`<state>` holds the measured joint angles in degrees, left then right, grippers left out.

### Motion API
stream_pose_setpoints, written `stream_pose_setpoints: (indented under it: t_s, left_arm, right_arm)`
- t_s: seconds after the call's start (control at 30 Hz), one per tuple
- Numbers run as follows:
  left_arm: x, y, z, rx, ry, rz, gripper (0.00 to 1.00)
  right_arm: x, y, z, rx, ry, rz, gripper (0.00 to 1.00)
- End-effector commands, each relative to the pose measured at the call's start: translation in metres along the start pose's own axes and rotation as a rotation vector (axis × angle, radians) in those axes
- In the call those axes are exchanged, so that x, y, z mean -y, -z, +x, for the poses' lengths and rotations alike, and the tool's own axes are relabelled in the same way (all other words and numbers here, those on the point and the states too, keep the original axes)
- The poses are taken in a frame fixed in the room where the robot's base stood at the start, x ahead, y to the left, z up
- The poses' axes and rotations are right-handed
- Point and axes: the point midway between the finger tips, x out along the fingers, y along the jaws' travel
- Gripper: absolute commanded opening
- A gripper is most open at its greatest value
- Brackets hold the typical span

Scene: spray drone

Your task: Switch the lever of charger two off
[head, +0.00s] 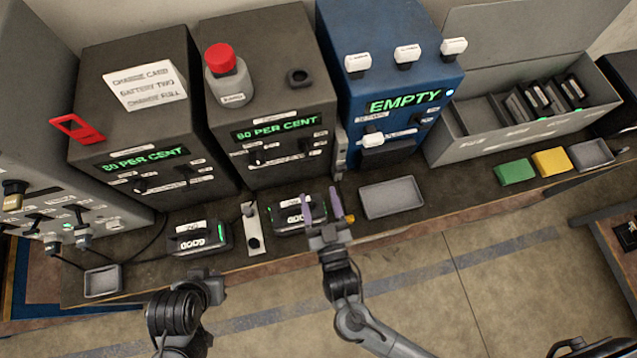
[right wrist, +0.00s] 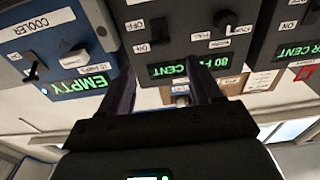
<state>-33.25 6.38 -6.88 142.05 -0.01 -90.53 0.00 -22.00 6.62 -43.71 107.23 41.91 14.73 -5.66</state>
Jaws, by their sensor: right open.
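Two dark charger boxes stand side by side, the left charger (head: 125,60) and the middle charger (head: 265,90); both displays read 80 per cent. I cannot read which is numbered two. The left charger has a small dark lever (head: 140,186) below its display, the middle one a dark lever (head: 256,159). In the right wrist view the middle charger's lever (right wrist: 158,30) lies between labels OFF and ON; its exact setting is unclear. My right gripper (head: 321,204) is open and empty in front of the middle charger, apart from the lever. My left gripper (head: 208,284) is low, its fingers unclear.
A battery (head: 199,239) and another battery (head: 289,217) lie on the bench before the chargers. A blue cooler (head: 375,95) reading EMPTY stands right of the middle charger. A grey tray (head: 392,198) lies right of my right gripper.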

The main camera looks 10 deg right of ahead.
Motion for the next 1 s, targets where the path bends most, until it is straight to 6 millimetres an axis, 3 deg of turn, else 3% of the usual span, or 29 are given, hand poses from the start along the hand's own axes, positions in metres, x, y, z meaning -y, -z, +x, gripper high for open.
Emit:
stream_pose_setpoints:
  t_s: [0.13, 0.37, 1.0]
  left_arm:
    - [0.001, 0.006, -0.018, 0.001, 0.001, 0.002, 0.0]
    - [0.002, 0.006, -0.018, -0.001, 0.005, 0.007, 0.0]
    - [0.003, 0.008, -0.026, 0.0, 0.008, 0.009, 0.0]
  right_arm:
    - [0.0, 0.014, -0.009, 0.07, 0.004, -0.001, 0.64]
    - [0.0, 0.01, -0.004, 0.091, 0.001, 0.0, 0.64]
    - [0.0, 0.002, 0.085, 0.091, 0.002, 0.0, 0.64]
